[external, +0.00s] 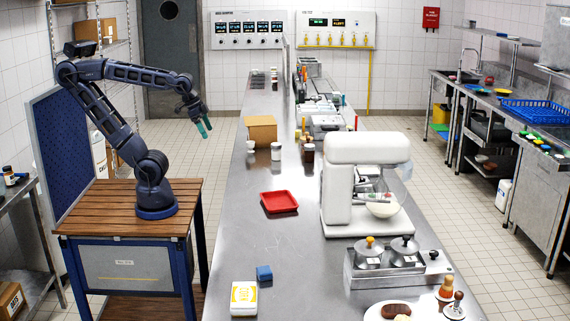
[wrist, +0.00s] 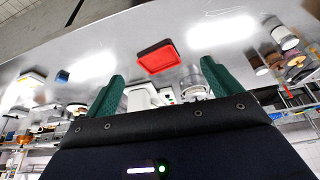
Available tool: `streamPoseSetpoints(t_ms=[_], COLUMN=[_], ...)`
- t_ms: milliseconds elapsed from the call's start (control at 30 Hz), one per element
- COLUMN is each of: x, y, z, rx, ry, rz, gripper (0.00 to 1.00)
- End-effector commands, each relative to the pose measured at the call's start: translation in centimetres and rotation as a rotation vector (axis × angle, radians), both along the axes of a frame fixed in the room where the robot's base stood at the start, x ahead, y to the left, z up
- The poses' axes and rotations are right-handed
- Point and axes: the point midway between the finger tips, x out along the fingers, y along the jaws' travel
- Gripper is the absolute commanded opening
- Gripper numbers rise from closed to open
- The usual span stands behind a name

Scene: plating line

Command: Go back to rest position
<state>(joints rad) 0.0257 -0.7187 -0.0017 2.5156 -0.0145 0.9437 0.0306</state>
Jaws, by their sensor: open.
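My gripper (external: 204,127) is at the end of my raised arm, to the left of the long steel counter (external: 240,215) and above the floor beside it. Its two green fingers point down and hold nothing. In the wrist view my gripper (wrist: 158,85) shows two green fingers spread well apart, with the counter seen tilted beyond them. A red tray (external: 279,202) lies on the counter and looks empty. The red tray also shows in the wrist view (wrist: 157,58), beyond the gap between the fingers and apart from them.
A blue block (external: 264,273) and a white-yellow box (external: 244,298) are near the front. The air around my gripper looks clear.

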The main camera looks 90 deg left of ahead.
Motion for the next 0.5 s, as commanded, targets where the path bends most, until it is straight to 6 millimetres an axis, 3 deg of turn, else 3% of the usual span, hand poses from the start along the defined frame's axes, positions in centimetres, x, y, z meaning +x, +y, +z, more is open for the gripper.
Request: streamPoseSetpoints(t_ms=[133, 500], x=[-1.33, -1.46], y=[0.90, 1.02], z=[-0.43, -0.48], rx=[-0.001, -0.001], ry=[0.000, 0.001], rz=[0.048, 0.054], gripper=[0.90, 0.90])
